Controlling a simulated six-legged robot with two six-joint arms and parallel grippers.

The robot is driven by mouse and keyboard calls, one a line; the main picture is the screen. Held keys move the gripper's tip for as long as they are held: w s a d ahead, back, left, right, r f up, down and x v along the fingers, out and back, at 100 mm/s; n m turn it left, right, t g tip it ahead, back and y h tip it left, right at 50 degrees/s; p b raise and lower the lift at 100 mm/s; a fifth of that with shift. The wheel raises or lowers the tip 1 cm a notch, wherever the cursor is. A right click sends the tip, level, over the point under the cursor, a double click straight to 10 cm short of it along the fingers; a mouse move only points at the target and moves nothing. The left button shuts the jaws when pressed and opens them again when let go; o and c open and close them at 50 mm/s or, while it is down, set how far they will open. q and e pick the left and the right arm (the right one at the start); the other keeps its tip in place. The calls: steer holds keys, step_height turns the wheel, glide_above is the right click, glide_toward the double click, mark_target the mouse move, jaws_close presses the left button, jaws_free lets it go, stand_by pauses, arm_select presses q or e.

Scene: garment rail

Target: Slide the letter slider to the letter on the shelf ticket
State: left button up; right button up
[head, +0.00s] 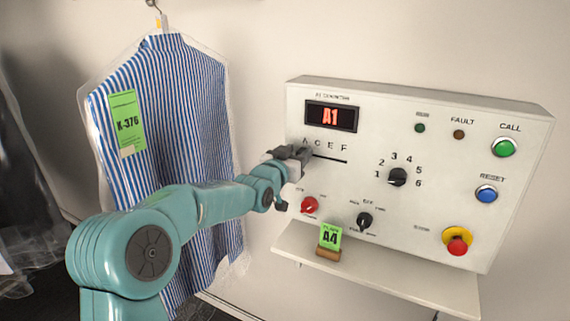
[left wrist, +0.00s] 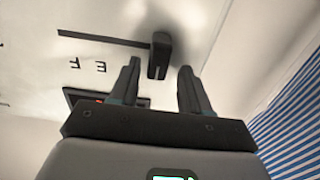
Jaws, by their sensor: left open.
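The control panel (head: 375,185) has a row of letters, A, C, E and F, over a dark slider slot (head: 330,158). The shelf ticket (head: 330,238) is green and reads A4. The black slider knob (left wrist: 160,54) shows in the left wrist view at the right end of the slot (left wrist: 103,39), which there appears upside down; in the head view my gripper hides it. My left gripper (head: 302,155) is at the slot's left end, by the A. Its fingers (left wrist: 158,72) are open on either side of the knob, with gaps visible. My right gripper is not in view.
The display (head: 331,116) reads A1. The shelf (head: 400,282) juts out underneath. A bagged striped shirt (head: 180,100) hangs at the left.

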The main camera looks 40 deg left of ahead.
arm_select(q)
steer(key=b+v, duration=0.5)
steer(key=v, duration=1)
steer(key=shift+s, duration=0.4)
steer(key=shift+d, duration=0.1)
